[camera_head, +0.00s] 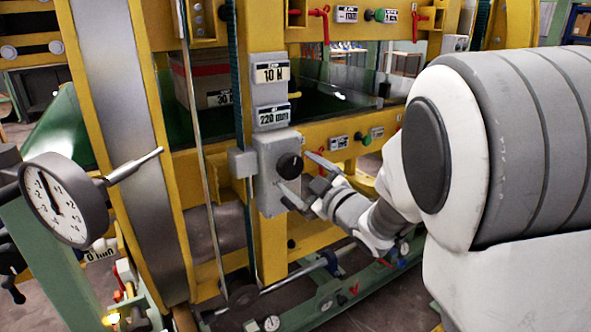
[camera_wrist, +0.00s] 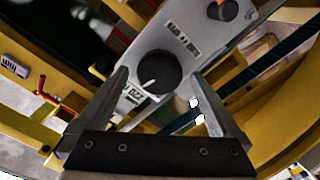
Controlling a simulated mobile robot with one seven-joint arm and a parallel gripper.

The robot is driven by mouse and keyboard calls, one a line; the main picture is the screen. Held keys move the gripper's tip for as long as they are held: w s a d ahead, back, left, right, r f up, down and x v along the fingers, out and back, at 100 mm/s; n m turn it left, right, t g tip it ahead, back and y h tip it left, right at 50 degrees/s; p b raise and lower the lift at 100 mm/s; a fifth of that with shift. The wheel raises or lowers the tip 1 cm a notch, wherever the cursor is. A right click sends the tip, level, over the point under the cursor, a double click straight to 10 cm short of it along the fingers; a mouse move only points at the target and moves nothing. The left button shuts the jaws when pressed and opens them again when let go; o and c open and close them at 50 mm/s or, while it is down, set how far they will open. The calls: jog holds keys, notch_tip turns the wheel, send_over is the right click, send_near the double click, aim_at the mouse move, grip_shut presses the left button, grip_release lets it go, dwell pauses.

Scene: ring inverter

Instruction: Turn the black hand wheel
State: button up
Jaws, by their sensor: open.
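A round black knob (camera_head: 290,165) with a white pointer mark sits on a grey box (camera_head: 267,198) on the yellow post; it is the closest match to the black hand wheel. In the wrist view the knob (camera_wrist: 158,72) lies between my two fingertips, with a small gap on each side. My gripper (camera_head: 294,172) is open and points at the box, with one fingertip at the knob's upper right and the other below it. I cannot tell how far the fingertips reach around the knob. A smaller black knob (camera_wrist: 222,9) shows above it in the wrist view.
A dial gauge (camera_head: 64,200) stands at the left. Labelled plates (camera_head: 271,116) sit above the box. A red lever (camera_head: 322,22) and a green knob (camera_head: 364,139) are on the yellow beams. Vertical rods run left of the box. My arm covers the right side.

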jog(key=shift+x, duration=1.35)
jog(key=c, duration=1.3)
jog(key=shift+o, duration=0.2)
jog(key=shift+m, duration=0.3)
jog(key=m, duration=0.2)
jog(key=shift+m+b, duration=0.35)
jog(key=shift+m, duration=0.05)
jog(key=m, duration=0.3)
jog(key=shift+m, duration=0.3)
jog(key=m+p, duration=0.2)
jog(key=m, duration=0.2)
jog(key=shift+s+a+m+p, duration=0.1)
jog(key=shift+m+p, duration=0.6)
jog(key=shift+m, duration=1.3)
